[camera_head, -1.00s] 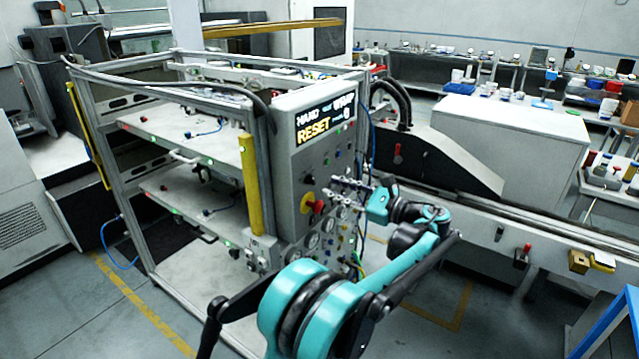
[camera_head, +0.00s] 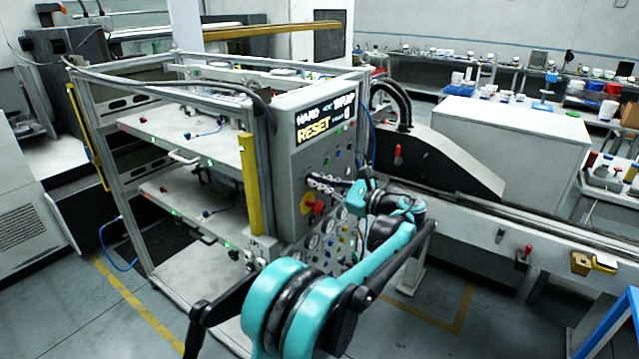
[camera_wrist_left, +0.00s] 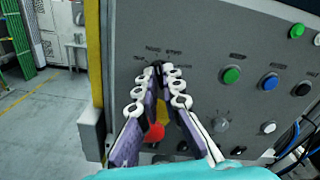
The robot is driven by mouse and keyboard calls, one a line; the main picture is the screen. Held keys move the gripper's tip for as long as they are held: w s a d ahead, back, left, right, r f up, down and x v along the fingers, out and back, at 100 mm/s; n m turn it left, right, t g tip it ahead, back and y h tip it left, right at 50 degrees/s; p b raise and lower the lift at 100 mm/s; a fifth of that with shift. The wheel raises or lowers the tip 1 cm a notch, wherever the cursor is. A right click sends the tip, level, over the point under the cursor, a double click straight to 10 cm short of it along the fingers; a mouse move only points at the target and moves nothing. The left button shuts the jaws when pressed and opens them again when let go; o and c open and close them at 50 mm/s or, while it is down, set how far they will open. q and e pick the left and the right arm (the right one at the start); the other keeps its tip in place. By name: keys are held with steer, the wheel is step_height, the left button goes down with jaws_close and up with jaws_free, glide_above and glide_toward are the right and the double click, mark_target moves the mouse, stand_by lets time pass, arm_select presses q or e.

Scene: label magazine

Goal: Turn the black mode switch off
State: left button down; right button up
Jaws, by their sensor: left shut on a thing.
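The black mode switch (camera_wrist_left: 157,66) sits on the grey panel (camera_wrist_left: 205,45), under small printed labels. Only a dark bit of it shows between my fingertips in the left wrist view. My left gripper (camera_wrist_left: 158,74) is shut on it, with the two pale fingers meeting at the switch. In the head view, the left gripper (camera_head: 318,183) reaches the panel front from the right, above the red stop button. The fingers hide the switch there, and I cannot tell its turned position. My right gripper is not in view.
A red stop button (camera_wrist_left: 155,131) on yellow lies just below the fingers. Green (camera_wrist_left: 231,75), blue (camera_wrist_left: 270,82) and black (camera_wrist_left: 302,89) buttons stand to the right. A yellow post (camera_head: 250,185) runs along the panel's left side. A display (camera_head: 325,123) is above.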

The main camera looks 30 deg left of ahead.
arm_select(q)
steer(key=n+p, duration=0.1)
steer(key=n, duration=0.2)
steer(key=shift+n, duration=0.4)
steer(key=shift+n+p, duration=0.9)
steer(key=shift+n, duration=1.7)
steer(key=shift+f, duration=0.1)
steer(key=c, duration=1.7)
jaws_free()
steer(key=d, duration=0.8)
steer(key=s+d, duration=0.1)
steer(key=d, duration=0.3)
